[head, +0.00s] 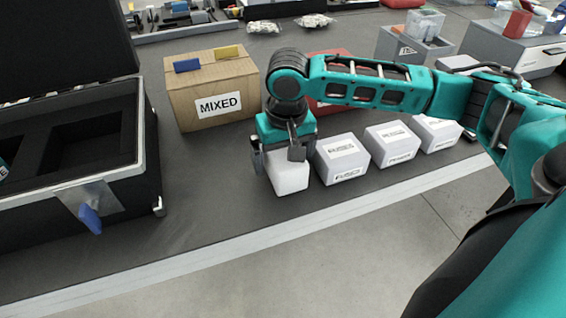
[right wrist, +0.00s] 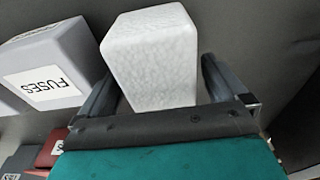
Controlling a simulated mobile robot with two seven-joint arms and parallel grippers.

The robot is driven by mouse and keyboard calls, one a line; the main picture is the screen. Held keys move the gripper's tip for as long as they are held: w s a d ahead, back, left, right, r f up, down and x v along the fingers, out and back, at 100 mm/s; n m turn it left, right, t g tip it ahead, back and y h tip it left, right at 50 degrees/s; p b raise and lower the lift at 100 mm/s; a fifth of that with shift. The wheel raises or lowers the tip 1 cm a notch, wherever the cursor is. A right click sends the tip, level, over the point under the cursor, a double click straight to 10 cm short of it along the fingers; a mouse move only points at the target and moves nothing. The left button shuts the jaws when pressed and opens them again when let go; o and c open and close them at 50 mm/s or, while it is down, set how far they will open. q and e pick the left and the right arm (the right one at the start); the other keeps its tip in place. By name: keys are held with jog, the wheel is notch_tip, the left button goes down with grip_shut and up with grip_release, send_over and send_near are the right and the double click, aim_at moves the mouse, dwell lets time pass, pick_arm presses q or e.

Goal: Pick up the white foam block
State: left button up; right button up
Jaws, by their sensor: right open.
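The white foam block (head: 290,178) stands on the dark bench top, left of the row of white boxes. My right gripper (head: 281,162) is over it from above, with one finger on each side. In the right wrist view the block (right wrist: 155,55) sits between the two open fingers of the gripper (right wrist: 158,82). A narrow gap shows beside the block at the right finger; contact at the left finger is hard to tell. My left gripper is not in view.
A white box labelled FUSES (head: 342,160) stands close to the right of the block, with more white boxes beyond. A cardboard box labelled MIXED (head: 211,92) is behind. An open black case (head: 150,150) stands at the left. The bench between case and block is clear.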

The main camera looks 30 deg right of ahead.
jog(key=shift+r, duration=0.1)
jog(key=c, duration=1)
jog(key=shift+c, duration=0.2)
